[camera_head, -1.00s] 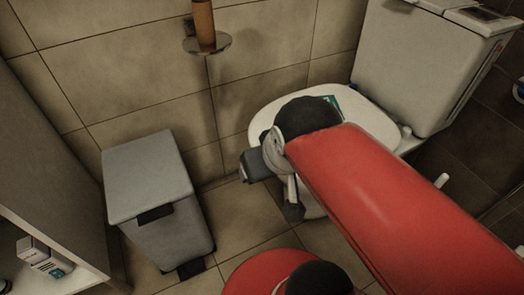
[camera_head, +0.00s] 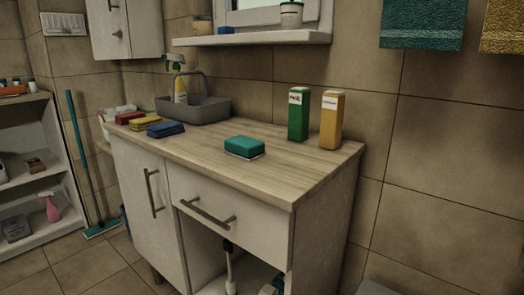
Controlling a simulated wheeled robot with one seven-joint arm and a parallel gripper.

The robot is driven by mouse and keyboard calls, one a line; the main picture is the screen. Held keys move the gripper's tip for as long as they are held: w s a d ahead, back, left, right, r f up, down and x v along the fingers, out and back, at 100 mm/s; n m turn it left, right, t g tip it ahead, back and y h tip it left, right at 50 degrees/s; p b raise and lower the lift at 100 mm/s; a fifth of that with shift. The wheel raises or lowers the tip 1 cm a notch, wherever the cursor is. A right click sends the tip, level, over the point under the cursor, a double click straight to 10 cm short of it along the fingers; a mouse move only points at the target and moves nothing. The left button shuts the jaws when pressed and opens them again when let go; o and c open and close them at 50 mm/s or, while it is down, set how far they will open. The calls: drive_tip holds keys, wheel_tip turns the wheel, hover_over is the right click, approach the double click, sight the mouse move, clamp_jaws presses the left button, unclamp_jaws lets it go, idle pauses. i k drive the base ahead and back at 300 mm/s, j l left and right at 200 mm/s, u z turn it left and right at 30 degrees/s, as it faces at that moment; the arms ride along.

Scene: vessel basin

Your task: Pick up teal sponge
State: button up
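The teal sponge (camera_head: 244,146) lies flat on the wooden countertop (camera_head: 205,155), near its front edge and right of the middle. It is a rounded block with a pale underside. Nothing touches it and its top and front are in plain view. My gripper is not in view now, so its state and its distance from the sponge do not show.
Blue (camera_head: 166,129), yellow (camera_head: 146,123) and red (camera_head: 129,117) sponges lie at the counter's left. A grey basin (camera_head: 207,111) stands behind them. Green (camera_head: 298,112) and yellow (camera_head: 331,122) boxes stand behind right. A shelf (camera_head: 254,40) overhangs the back. Counter around the teal sponge is clear.

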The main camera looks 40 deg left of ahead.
sight(248, 149)
drive_tip(key=j+u, duration=0.1)
drive_tip(key=u, duration=1.75)
